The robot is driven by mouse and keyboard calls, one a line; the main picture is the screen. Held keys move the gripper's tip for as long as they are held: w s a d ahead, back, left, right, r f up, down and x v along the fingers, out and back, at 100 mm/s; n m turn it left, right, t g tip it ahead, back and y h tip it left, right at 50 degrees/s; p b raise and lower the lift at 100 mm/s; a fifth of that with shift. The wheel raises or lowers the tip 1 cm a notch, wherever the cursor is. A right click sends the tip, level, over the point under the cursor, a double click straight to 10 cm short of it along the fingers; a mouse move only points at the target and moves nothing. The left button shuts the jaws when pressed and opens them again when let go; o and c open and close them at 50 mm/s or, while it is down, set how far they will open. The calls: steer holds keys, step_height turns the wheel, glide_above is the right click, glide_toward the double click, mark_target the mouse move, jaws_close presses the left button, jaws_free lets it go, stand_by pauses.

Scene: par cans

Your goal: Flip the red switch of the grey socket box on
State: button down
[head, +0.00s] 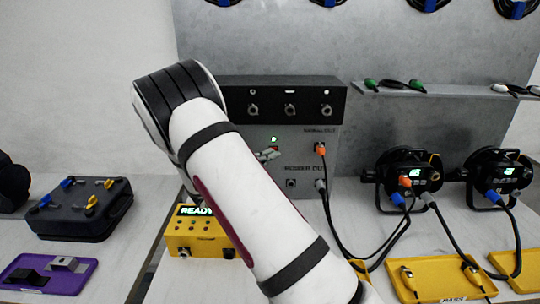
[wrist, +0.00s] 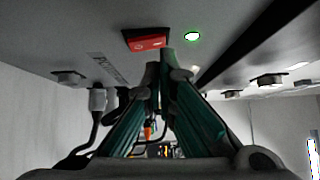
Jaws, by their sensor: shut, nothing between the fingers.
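The lamp also shows in the head view (head: 274,139), where my arm and gripper hide the switch. My gripper (wrist: 165,68) is shut and empty, its tips close to the switch's edge. I cannot tell whether they touch it.
Cables with an orange plug (head: 320,149) and a grey plug (head: 320,185) run from the box. A yellow box reading READY (head: 196,241) stands below. A black case (head: 80,215) and purple tray (head: 70,281) are at left.

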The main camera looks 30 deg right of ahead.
steer(key=s+a+r+p, duration=0.1)
steer(key=s+a, duration=0.3)
steer(key=a, duration=0.7)
steer(key=shift+s+a+r, duration=0.2)
steer(key=shift+a+r, duration=0.05)
steer(key=s+r+m+g+y, duration=0.3)
steer(key=s+r+m+y, duration=0.15)
steer(key=s+m, duration=0.55)
steer(key=s+r+m+g+y, duration=0.25)
steer(key=s+m+y, duration=0.25)
steer(key=s+m, duration=0.45)
steer(key=s+a+r+m+t+y+p, duration=0.1)
steer(key=s+a+r+m+t+y, duration=0.1)
steer(key=s+a+m, duration=0.4)
steer(key=s+a+r+m+t+y+p, duration=0.1)
steer(key=s+a+r+m+t+y, duration=0.2)
steer(key=m, duration=0.9)
steer(key=s+a+t+y, duration=0.1)
steer(key=s+a+y, duration=0.2)
steer(key=s, duration=0.2)
steer(key=shift+s+a+r, duration=0.15)
steer(key=shift+s+r, duration=0.1)
steer(key=shift+s, duration=0.1)
steer(key=shift+y, duration=0.25)
